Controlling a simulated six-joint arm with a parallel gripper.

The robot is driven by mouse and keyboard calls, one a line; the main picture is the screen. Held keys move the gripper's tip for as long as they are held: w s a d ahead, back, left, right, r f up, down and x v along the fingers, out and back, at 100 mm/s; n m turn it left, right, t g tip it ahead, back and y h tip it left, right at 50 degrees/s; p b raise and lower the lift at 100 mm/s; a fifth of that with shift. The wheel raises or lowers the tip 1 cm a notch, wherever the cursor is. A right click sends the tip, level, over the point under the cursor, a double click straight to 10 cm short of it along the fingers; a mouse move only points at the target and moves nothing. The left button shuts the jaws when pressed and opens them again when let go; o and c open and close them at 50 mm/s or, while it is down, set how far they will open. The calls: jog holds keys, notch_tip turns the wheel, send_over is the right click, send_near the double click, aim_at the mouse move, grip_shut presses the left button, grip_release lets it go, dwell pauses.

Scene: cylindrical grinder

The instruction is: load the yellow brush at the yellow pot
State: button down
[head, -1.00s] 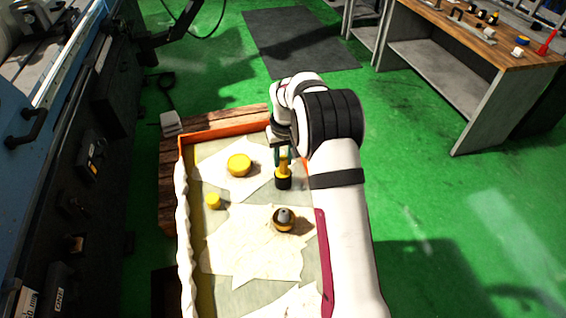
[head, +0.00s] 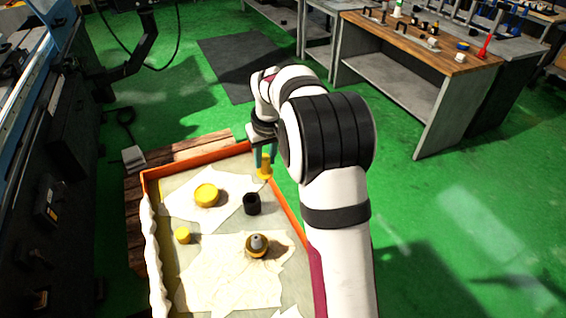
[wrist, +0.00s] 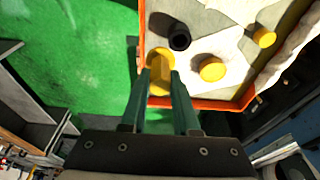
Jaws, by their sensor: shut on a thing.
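My gripper (head: 263,152) is shut on the yellow brush (head: 265,168), held upright above the right rim of the tray. In the wrist view the brush (wrist: 160,75) sits between my green fingers (wrist: 160,82). A black cup (head: 252,203) stands empty of the brush, just below and left of it; it also shows in the wrist view (wrist: 179,39). A wide, round yellow pot (head: 207,195) stands on paper to the left, apart from the brush; it shows in the wrist view too (wrist: 212,69).
The orange-rimmed tray (head: 196,156) holds paper sheets, a small yellow cylinder (head: 183,235) and a round brownish item with a grey top (head: 257,246). A dark machine (head: 50,200) stands at the left. A workbench (head: 420,45) stands at the back right, across green floor.

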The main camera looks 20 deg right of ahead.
jog(key=w+a+f+t, duration=0.1)
jog(key=w+a, duration=0.3)
jog(key=a, duration=0.4)
jog(key=w+a+t, duration=0.2)
jog(key=w+a, duration=0.2)
jog(key=a, duration=0.3)
notch_tip(320, 180, down, 6)
jog(key=shift+s+a, duration=0.2)
jog(key=shift+a, duration=0.05)
jog(key=shift+f, duration=0.65)
dwell(0.7)
notch_tip(320, 180, up, 7)
dwell(0.6)
jog(key=shift+r, duration=0.1)
dwell(0.4)
